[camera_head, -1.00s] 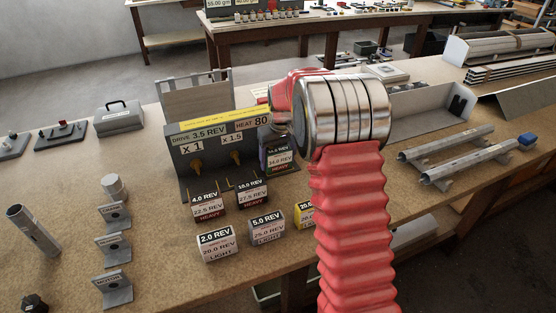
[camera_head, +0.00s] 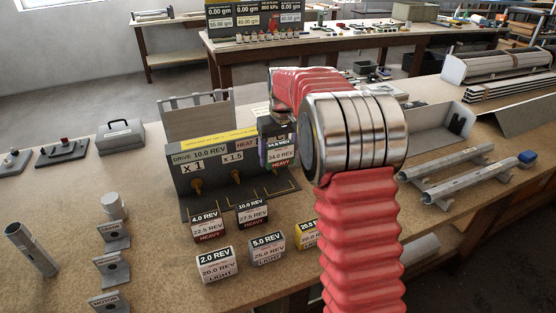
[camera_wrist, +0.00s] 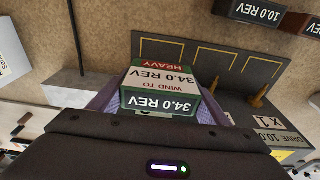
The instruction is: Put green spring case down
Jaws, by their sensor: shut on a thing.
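The green spring case (camera_wrist: 162,90) has a white and red label reading 34.0 REV, HEAVY. In the head view the case (camera_head: 281,156) shows at the right end of the winding stand (camera_head: 196,161), partly hidden by my arm. My gripper (camera_wrist: 157,104) is shut on the case, with purple pads at its two sides. In the wrist view the case is in front of the stand's dark base (camera_wrist: 207,58), which bears yellow outlined bays. I cannot tell whether the case touches the base.
Other cases stand in front of the stand: 4.0 REV (camera_head: 206,224), 10.0 REV (camera_head: 252,212), 2.0 REV (camera_head: 217,264), 5.0 REV (camera_head: 267,248) and a yellow one (camera_head: 307,235). Metal brackets (camera_head: 113,236) stand at left. Tubes (camera_head: 458,175) lie at right.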

